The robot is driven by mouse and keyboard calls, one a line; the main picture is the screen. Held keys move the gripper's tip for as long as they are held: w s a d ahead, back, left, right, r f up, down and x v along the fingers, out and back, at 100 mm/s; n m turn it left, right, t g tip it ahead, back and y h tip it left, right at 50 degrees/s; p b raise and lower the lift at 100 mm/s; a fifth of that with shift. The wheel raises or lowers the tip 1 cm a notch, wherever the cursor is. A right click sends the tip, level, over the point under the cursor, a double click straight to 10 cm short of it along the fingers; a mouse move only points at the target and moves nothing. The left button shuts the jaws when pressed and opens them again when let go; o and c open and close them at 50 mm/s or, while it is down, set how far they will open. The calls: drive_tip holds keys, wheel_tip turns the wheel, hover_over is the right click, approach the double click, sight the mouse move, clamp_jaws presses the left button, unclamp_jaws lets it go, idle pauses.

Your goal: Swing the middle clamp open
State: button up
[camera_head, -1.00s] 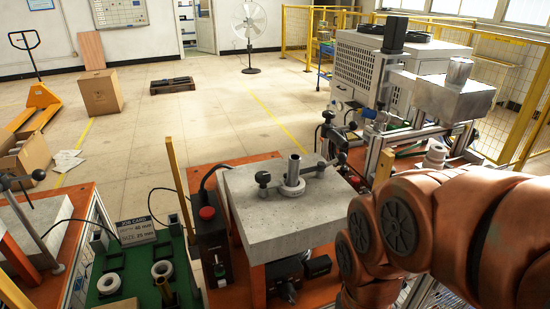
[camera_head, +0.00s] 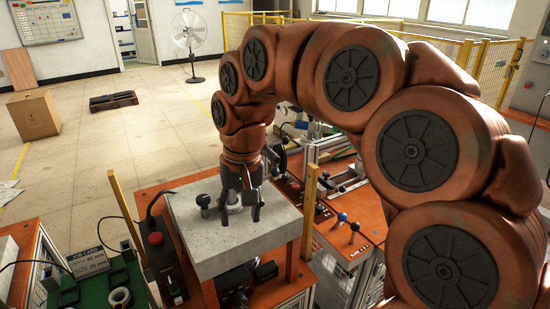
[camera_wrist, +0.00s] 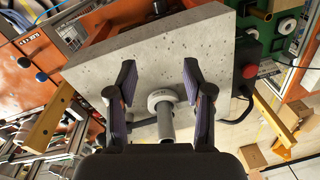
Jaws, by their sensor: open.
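A pale ring with an upright metal tube (camera_wrist: 166,120) stands on the grey stone-like slab (camera_wrist: 90,70) on the middle bench. The slab also shows in the head view (camera_head: 195,240). A black clamp knob (camera_head: 203,200) is on the slab left of my gripper (camera_head: 240,208). A grey bar (camera_wrist: 145,122) shows between the left finger and the ring. My gripper (camera_wrist: 160,72) is open, pointing down over the slab, with the tube between its fingers. The fingers partly hide the clamp; contact cannot be told.
A control box with a red button (camera_head: 155,238) stands left of the slab. Yellow posts rise at left (camera_head: 125,205) and right (camera_head: 309,212). A job card (camera_head: 88,261) stands on the green bench. Levers with blue and black knobs (camera_head: 348,220) are at the right.

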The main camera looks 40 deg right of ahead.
drive_tip(key=w+d+r+m+t+p, duration=0.1)
drive_tip(key=w+d+r+m, duration=0.2)
drive_tip(key=w+d+r, duration=0.3)
drive_tip(key=m, duration=0.5)
hover_over(276, 169)
drive_tip(key=s, duration=0.1)
drive_tip(key=shift+w+f+p, duration=0.2)
drive_tip(key=shift+f+p, duration=0.3)
drive_tip(key=shift+f, duration=0.9)
drive_tip(key=shift+w+f+p, duration=0.15)
drive_tip(key=shift+f+p, duration=0.3)
drive_tip(key=shift+f, duration=0.9)
drive_tip(key=shift+w+f+p, duration=0.2)
drive_tip(key=shift+f+p, duration=0.3)
drive_tip(key=shift+f, duration=0.9)
drive_tip(key=shift+c, duration=0.4)
clamp_jaws()
